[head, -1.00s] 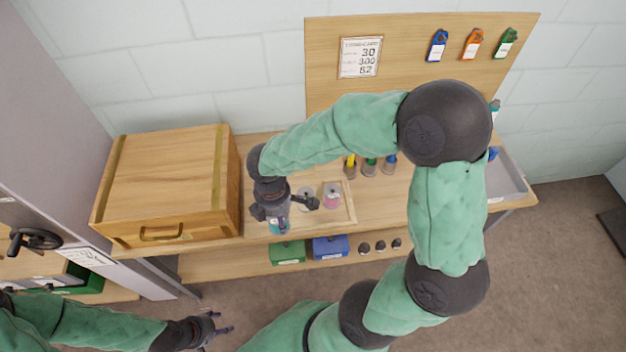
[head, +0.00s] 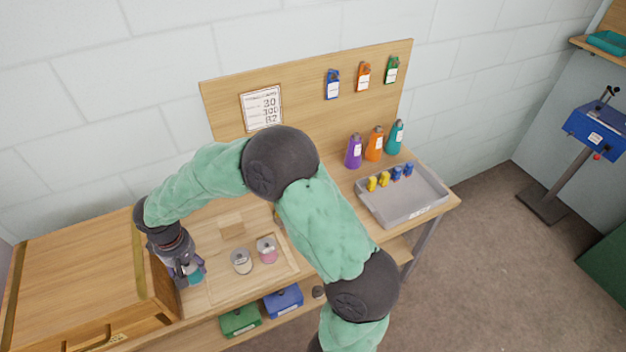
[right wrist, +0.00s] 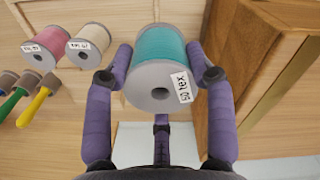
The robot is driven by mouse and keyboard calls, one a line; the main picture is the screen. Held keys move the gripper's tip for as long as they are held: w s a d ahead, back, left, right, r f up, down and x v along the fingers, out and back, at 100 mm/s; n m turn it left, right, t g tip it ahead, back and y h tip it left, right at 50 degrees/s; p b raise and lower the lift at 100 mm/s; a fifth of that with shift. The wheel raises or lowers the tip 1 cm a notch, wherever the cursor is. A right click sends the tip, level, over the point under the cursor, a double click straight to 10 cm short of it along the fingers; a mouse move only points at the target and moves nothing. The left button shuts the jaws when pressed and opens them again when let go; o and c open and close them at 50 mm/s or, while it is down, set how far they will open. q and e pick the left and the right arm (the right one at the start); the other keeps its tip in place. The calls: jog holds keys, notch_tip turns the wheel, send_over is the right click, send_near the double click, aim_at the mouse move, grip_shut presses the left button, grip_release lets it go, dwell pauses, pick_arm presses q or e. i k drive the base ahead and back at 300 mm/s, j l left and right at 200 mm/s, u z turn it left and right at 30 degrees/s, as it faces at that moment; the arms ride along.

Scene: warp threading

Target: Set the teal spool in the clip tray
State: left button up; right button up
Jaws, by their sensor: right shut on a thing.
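The teal spool (right wrist: 160,45) sits between the purple fingers of my right gripper (right wrist: 160,72) in the right wrist view, its "50 tex" label facing the camera. In the head view my right gripper (head: 186,268) is shut on the teal spool (head: 196,279), beside the wooden box at the left of the bench. I cannot tell how far the spool is above the bench. The grey clip tray (head: 410,213) lies at the bench's right end, with yellow and blue clips along its back. My left gripper is out of view.
A white spool (head: 241,262) and a pink spool (head: 266,250) stand in a shallow wooden tray. The wooden box (head: 75,275) stands close left of my gripper. Purple, orange and teal bottles (head: 375,145) stand behind the clip tray. The clip tray's front is bare.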

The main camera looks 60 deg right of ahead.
aim_at(406, 201)
jog(key=k+l, duration=0.15)
jog(key=l, duration=0.25)
jog(key=k+l, duration=0.1)
jog(key=l, duration=0.3)
jog(key=k+l, duration=0.15)
jog(key=l, duration=0.25)
jog(key=k+l, duration=0.15)
jog(key=l, duration=0.25)
jog(key=k+l, duration=0.1)
jog(key=l, duration=0.25)
